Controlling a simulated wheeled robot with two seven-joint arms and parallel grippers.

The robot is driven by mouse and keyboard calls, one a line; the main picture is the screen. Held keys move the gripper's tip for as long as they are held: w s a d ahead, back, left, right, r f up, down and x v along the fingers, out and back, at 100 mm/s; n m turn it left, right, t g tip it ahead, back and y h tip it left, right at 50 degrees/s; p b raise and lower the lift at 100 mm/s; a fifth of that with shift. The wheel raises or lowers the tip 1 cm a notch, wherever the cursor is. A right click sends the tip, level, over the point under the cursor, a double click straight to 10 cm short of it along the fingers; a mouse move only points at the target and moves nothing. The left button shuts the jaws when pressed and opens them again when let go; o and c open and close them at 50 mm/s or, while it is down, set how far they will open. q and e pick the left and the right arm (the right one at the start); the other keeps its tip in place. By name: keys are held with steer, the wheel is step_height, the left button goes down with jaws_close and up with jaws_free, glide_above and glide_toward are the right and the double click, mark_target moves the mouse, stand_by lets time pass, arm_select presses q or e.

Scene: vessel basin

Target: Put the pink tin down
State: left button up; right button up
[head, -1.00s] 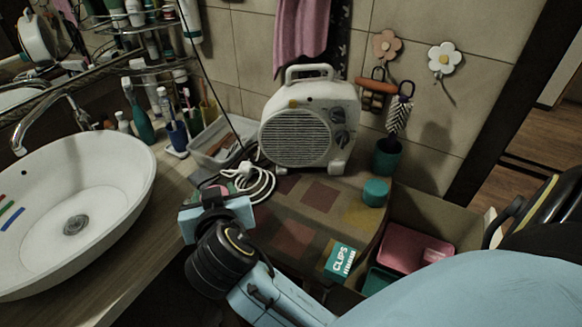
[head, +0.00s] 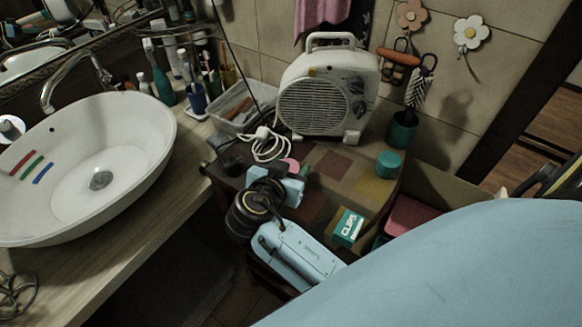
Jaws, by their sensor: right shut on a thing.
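My right gripper (head: 284,180) is over the near left part of the patterned table top (head: 318,190). It is shut on the pink tin (head: 291,164), and only a small pink part shows past the jaws. The gripper hides the rest of the tin. I cannot tell whether the tin touches the table top. My left gripper is out of view.
A white fan heater (head: 325,100) stands behind, with its white cable (head: 270,148) coiled near the gripper. A teal round tin (head: 389,164) and a teal clips box (head: 348,227) are to the right. The basin (head: 95,160) is left. The table's middle is fairly clear.

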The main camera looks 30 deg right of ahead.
steer(key=shift+f, duration=0.3)
steer(key=shift+f, duration=0.2)
steer(key=o, duration=0.9)
steer(key=shift+r, duration=0.1)
steer(key=shift+o, duration=0.3)
steer(key=shift+r, duration=0.1)
